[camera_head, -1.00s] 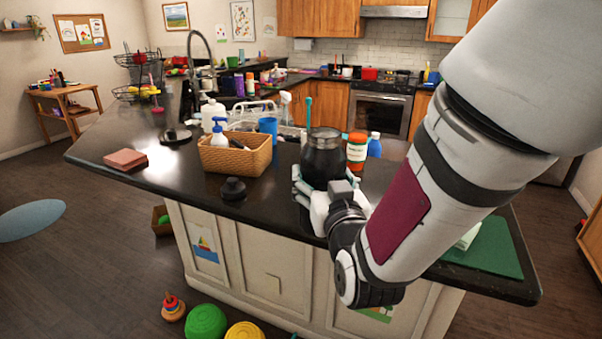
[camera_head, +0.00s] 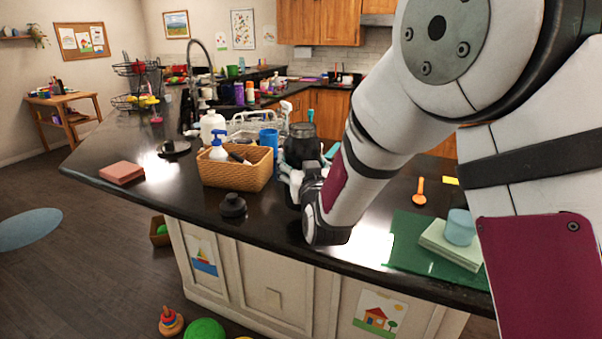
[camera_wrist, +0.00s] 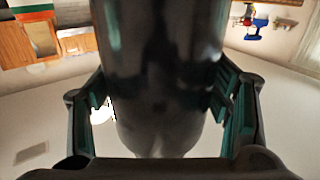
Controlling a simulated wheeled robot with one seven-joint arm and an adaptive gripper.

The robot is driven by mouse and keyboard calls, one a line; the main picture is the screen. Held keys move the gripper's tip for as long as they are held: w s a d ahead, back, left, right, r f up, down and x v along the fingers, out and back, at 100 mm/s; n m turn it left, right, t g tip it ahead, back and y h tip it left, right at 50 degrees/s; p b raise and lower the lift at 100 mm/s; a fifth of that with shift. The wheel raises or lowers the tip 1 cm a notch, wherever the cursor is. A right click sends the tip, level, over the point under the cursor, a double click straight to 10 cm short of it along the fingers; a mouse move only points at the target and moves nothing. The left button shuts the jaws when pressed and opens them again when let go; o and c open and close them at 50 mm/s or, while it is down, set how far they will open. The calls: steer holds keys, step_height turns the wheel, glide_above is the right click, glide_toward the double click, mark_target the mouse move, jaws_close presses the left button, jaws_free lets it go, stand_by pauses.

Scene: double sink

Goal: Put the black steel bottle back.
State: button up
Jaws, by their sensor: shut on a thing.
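The black steel bottle (camera_head: 302,146) is wide, dark and shiny, and it stands about upright over the counter behind the wicker basket's right end. My gripper (camera_head: 290,180) is around its lower body, partly hidden by my wrist. In the wrist view the bottle (camera_wrist: 158,70) fills the middle, with the green-padded fingers of my gripper (camera_wrist: 160,108) on both sides of it. I cannot tell whether its base touches the counter. A small black round lid-like piece (camera_head: 233,204) lies on the counter in front of the basket.
The wicker basket (camera_head: 222,176) with a soap bottle is just left of my gripper. A blue cup (camera_head: 268,139) and a dish rack (camera_head: 262,118) stand behind. A green mat (camera_head: 410,240) lies at right. The counter's front left is mostly clear; a pink sponge block (camera_head: 121,172) lies there.

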steer(key=shift+w+a+f+p, duration=0.2)
steer(key=shift+w+f, duration=0.3)
steer(key=shift+f, duration=0.35)
steer(key=shift+w+a+f+p, duration=0.2)
steer(key=shift+w+f, duration=0.3)
steer(key=shift+f, duration=0.35)
steer(key=shift+f, duration=0.15)
steer(key=o, duration=1.9)
steer(key=shift+f, duration=0.15)
steer(key=shift+o, duration=0.2)
steer(key=shift+s, duration=0.1)
steer(key=v, duration=1.2)
steer(key=shift+b, duration=0.3)
